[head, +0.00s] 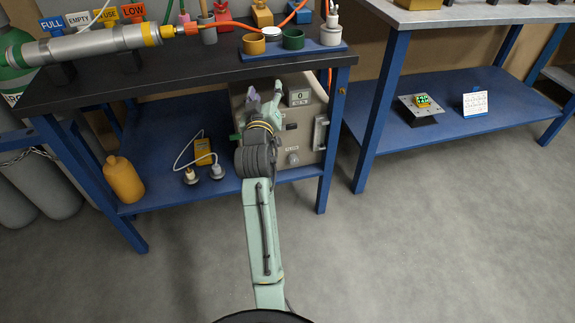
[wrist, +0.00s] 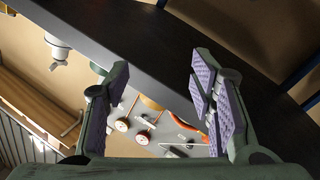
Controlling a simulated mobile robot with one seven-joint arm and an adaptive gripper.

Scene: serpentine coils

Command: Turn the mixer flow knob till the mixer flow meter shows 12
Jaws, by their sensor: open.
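A beige box (head: 306,135) stands on the lower blue shelf under the black bench in the head view. A small meter (head: 299,97) at its top reads 0; its label is too small to read. A round grey knob (head: 293,158) sits low on the box's front, and I cannot read the label above it. My gripper (head: 264,97) is open and empty, in front of the box's upper left part. It is above and left of the knob, apart from it. In the wrist view my gripper (wrist: 158,85) shows two spread purple-padded fingers; neither knob nor meter is visible there.
The black bench top (head: 200,65) overhangs the box, its edge close to my gripper. A blue bench leg (head: 333,140) stands right of the box. A yellow meter (head: 203,152) with cables and an orange bottle (head: 124,180) occupy the shelf's left. The floor in front is clear.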

